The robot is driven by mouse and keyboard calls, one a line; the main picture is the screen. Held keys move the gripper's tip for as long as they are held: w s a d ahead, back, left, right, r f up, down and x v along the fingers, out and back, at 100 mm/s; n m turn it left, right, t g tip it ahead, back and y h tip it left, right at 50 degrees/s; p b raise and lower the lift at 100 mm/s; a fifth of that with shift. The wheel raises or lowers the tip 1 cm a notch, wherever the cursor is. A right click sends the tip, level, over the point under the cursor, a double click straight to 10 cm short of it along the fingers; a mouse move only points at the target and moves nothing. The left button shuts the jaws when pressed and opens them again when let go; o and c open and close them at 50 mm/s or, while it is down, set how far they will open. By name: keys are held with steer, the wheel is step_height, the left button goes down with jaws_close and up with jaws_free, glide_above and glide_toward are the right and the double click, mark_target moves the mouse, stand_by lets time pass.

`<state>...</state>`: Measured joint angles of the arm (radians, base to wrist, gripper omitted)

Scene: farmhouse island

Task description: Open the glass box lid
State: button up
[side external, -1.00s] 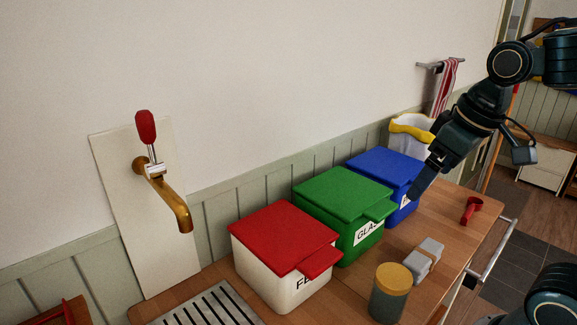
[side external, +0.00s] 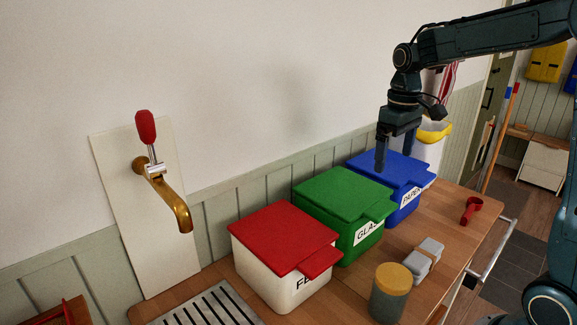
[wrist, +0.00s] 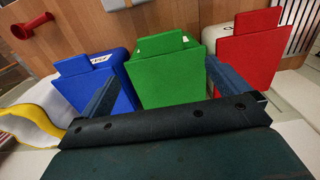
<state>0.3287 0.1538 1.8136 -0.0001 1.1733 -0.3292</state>
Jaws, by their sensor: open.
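The glass box (side external: 361,238) is green with a "GLASS" label, and its green lid (side external: 341,193) lies shut on top with a tab at the front edge. In the wrist view the green lid (wrist: 168,75) is between my two fingers, below them. My gripper (side external: 394,152) is open and empty. It points down, above the back of the blue and green boxes, and appears apart from the lid. In the wrist view my gripper's fingers (wrist: 160,80) are spread wide, on either side of the green lid.
The blue paper box (side external: 407,208) and the red-lidded white box (side external: 275,278) stand on either side, both shut. A yellow-lidded jar (side external: 389,293), a grey block pair (side external: 424,259) and a red scoop (side external: 471,210) lie in front. A brass tap (side external: 170,192) is on the left wall.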

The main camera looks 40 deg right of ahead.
mark_target(384, 209)
steer(key=shift+f, duration=0.1)
step_height(384, 209, down, 14)
steer(key=shift+r, duration=0.15)
stand_by(0.8)
steer(key=shift+c, duration=0.2)
steer(key=shift+r, duration=0.1)
steer(key=c, duration=1.1)
